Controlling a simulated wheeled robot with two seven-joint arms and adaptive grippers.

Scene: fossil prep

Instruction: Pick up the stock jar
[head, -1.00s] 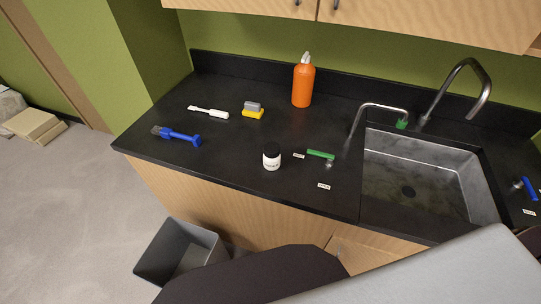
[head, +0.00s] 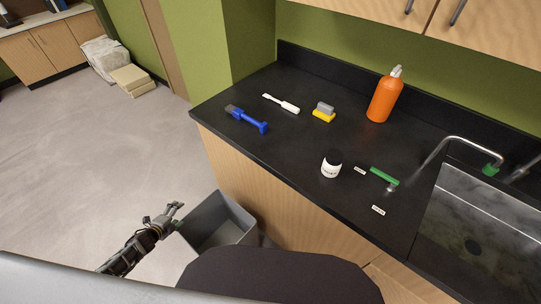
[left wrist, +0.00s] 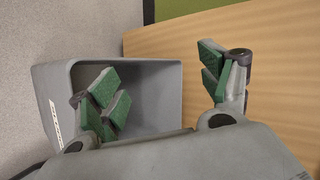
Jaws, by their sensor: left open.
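My left gripper (head: 176,213) is low at the left, over the floor beside the grey bin and well away from the jar. In the left wrist view my left gripper (left wrist: 160,92) is open and empty, its green-padded fingers wide apart in front of the bin. The jar does not show in the left wrist view. My right gripper is not in view.
On the counter (head: 300,150) are a blue brush (head: 248,119), a white brush (head: 281,104), a yellow-grey block (head: 324,112), an orange bottle (head: 384,97) and a green tool (head: 384,176). A sink (head: 480,225) lies right. A grey bin (head: 240,206) stands below the counter's front.

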